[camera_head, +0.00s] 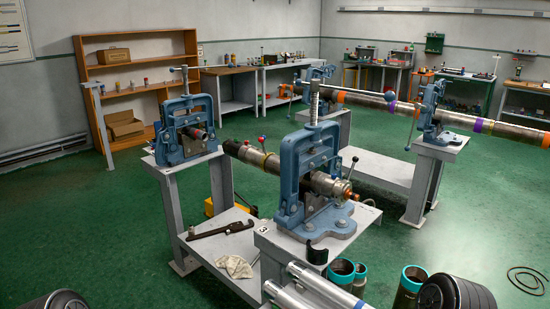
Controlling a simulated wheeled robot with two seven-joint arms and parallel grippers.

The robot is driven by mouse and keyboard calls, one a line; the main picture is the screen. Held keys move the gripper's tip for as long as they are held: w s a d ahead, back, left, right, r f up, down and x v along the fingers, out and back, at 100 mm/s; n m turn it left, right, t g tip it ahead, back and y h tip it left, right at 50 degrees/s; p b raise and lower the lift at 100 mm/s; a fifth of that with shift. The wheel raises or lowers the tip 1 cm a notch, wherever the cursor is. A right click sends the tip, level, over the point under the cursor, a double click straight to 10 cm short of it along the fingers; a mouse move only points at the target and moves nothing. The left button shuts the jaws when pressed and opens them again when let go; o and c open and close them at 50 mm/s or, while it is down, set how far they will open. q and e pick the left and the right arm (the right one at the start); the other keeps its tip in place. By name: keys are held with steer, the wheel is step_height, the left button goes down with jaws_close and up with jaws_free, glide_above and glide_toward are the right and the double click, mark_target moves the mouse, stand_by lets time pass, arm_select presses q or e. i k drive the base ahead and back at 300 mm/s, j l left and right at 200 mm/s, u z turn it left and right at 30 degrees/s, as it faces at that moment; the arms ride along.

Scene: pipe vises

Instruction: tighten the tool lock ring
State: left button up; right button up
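A thick steel tool or pipe (322,183) lies clamped in the near blue vise (309,160). Its right end carries a copper-coloured ring (346,190) and a lever with a dark ball knob. I cannot tell for certain which ring is the lock ring, or how tight it is. Further left on the same pipe are a yellowish band (264,159) and a small lever with a red knob (262,140). The vise frame hides the pipe's middle. Neither of my grippers shows in the head view.
A second blue vise (185,130) stands at the left end of the bench. A wrench (221,229) and a cloth (235,266) lie on the lower shelf (205,248). Another bench holds a long banded pipe (505,131).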

mark_target(266, 155)
steer(key=i+j+z, duration=0.2)
steer(key=i+j, duration=0.2)
steer(key=j, duration=0.2)
steer(key=i+j+z, duration=0.15)
steer(key=j, duration=0.2)
steer(key=i+j+z, duration=0.1)
steer(key=i+j, duration=0.15)
steer(key=i+j+z, duration=0.1)
steer(key=j, duration=0.35)
steer(key=i+j+z, duration=0.1)
steer(key=j, duration=0.25)
steer(key=i+j+z, duration=0.1)
steer(key=i+j, duration=0.15)
steer(key=j, duration=0.15)
steer(key=i+j+z, duration=0.15)
steer(key=j, duration=0.25)
steer(key=i+j, duration=0.3)
steer(key=j+z, duration=0.05)
